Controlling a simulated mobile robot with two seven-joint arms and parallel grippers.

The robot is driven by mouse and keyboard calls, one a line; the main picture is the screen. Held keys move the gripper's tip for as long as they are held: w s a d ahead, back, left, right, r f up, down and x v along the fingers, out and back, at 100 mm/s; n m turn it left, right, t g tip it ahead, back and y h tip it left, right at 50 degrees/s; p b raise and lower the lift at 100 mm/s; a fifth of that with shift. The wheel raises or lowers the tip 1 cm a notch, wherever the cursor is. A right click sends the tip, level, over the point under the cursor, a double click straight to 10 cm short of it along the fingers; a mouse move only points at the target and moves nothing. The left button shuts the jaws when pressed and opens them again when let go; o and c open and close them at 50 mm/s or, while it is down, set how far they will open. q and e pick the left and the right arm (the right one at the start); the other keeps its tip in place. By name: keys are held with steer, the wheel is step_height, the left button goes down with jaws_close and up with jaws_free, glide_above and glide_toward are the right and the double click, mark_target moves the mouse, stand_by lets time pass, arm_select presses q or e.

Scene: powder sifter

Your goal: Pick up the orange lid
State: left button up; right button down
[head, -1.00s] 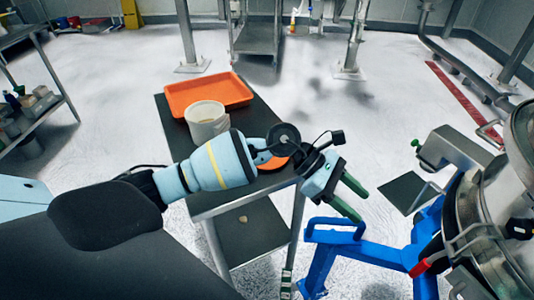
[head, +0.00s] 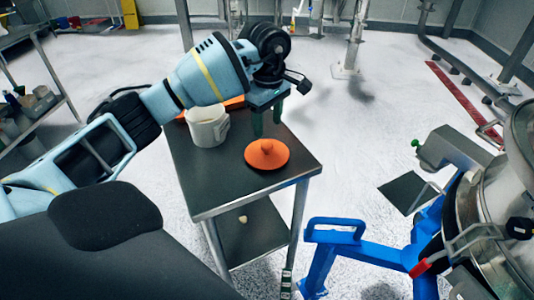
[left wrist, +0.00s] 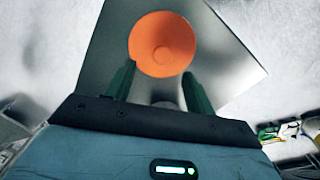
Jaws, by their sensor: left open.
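The round orange lid (head: 266,154) with a small knob lies flat on the dark tabletop (head: 225,187), near its right end. My left gripper (head: 266,133) is above the table, just behind the lid in the head view, with its green fingers pointing down. It is open and empty. My right gripper is not in view.
A white pot (head: 207,127) stands on the table left of the lid. An orange tray (head: 236,102) behind it is mostly hidden by my left arm. A blue frame (head: 340,237) with a steel machine (head: 485,205) stands at the right.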

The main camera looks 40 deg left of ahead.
mark_target(267, 144)
arm_select(q)
steer(key=shift+s+f+p, duration=0.2)
steer(key=shift+f+p, duration=0.1)
steer(key=shift+f, duration=2.85)
steer(key=c, duration=1)
